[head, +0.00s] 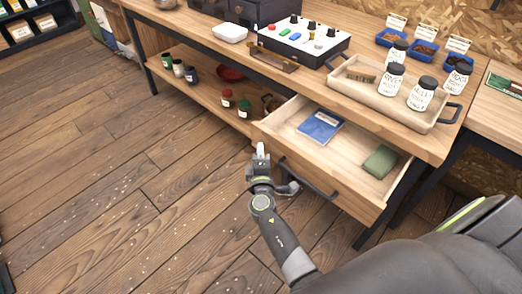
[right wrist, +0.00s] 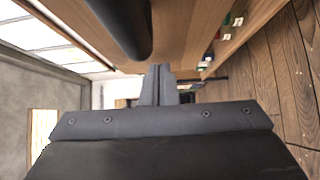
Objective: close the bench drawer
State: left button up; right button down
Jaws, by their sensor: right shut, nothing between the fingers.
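The bench drawer (head: 343,198) stands pulled out under the bench top in the head view. It has a light wooden front and a dark bar handle (head: 306,180). A blue notebook (head: 320,125) and a green folded item (head: 380,161) lie inside it. My right gripper (head: 261,152) is shut and empty, in front of the drawer's left front corner; I cannot tell whether it touches the drawer. In the right wrist view the shut fingers (right wrist: 156,85) point along a wooden face, with a dark bar, likely the handle (right wrist: 122,25), close above them. My left gripper is not in view.
The bench top (head: 205,50) carries a control box (head: 300,40), a wooden tray (head: 385,98) with several jars, and blue sample dishes (head: 425,50). Jars (head: 228,98) stand on the lower shelf. The wooden floor (head: 110,190) left of the drawer is clear.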

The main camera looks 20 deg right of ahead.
aim_at(288, 136)
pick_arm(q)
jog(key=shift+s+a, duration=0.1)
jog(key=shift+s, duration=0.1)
pick_arm(e)
jog(key=w+d+b, duration=0.1)
jog(key=d, duration=0.3)
jog(key=w+d+b, duration=0.1)
jog(key=w+d, duration=0.1)
jog(key=d, duration=0.2)
jog(key=w+d+b, duration=0.1)
jog(key=w+d, duration=0.1)
jog(key=d, duration=0.2)
jog(key=shift+w+d+f, duration=0.15)
jog(key=shift+d, duration=0.25)
jog(key=w+d+b, duration=0.1)
jog(key=d, duration=0.2)
jog(key=w+d+b, duration=0.1)
jog(key=d, duration=0.2)
jog(key=w+d+b, duration=0.1)
jog(key=d, duration=0.2)
jog(key=shift+w+b, duration=0.4)
jog(key=shift+w+d, duration=0.2)
jog(key=shift+d, duration=0.35)
jog(key=shift+d+r, duration=0.15)
jog(key=shift+r, duration=0.1)
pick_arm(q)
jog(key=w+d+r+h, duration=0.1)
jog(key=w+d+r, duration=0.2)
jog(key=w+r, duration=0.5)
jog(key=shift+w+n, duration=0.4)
